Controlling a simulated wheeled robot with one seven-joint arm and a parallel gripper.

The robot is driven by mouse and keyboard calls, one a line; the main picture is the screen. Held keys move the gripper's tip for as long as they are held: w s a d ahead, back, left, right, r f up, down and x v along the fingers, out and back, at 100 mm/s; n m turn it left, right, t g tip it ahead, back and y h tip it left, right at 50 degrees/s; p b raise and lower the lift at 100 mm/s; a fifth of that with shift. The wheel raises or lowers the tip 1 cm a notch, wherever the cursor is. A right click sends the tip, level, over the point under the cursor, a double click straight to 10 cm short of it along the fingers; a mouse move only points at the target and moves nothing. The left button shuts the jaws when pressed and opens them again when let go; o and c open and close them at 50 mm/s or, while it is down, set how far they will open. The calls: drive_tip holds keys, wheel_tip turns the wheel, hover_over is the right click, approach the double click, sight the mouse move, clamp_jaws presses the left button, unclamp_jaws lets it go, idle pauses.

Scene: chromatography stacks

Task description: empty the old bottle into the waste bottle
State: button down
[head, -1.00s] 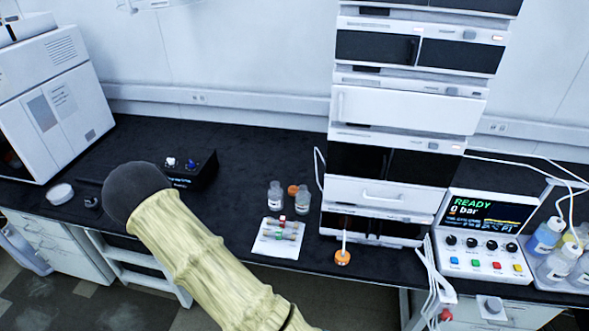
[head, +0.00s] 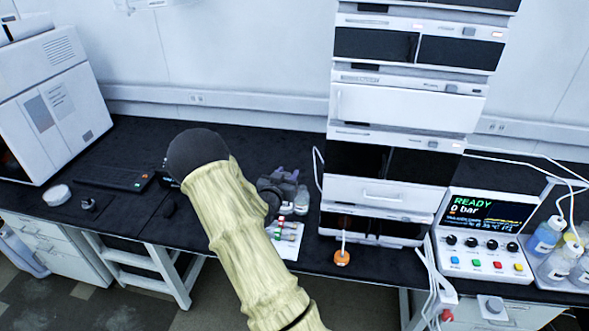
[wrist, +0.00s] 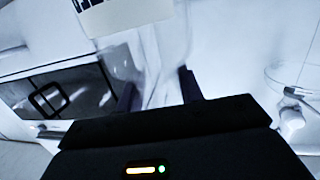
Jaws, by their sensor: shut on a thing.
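My gripper (head: 280,186) is above the bench near the small bottles, left of the instrument stack. It is shut on a clear bottle with a white label (wrist: 162,62), seen close up between the fingers in the wrist view; the label's dark print is cut off. I cannot tell whether this is the old bottle. One small clear bottle (head: 301,203) stands on the bench just right of and below the gripper in the head view. The second small bottle is hidden behind the gripper. I cannot read which is the waste bottle.
A white mat (head: 291,252) with several vials lies in front of the bottles. An orange-based item (head: 342,258) stands before the instrument stack (head: 405,105). A control panel (head: 487,232) and reagent bottles (head: 546,236) are at right.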

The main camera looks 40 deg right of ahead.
drive_tip(key=d+r, duration=0.1)
drive_tip(key=s+d+r+m+h, duration=0.1)
drive_tip(key=shift+s+d+r+g, duration=0.1)
drive_tip(key=shift+s+r+g, duration=0.1)
drive_tip(key=shift+r+g, duration=0.15)
idle(0.4)
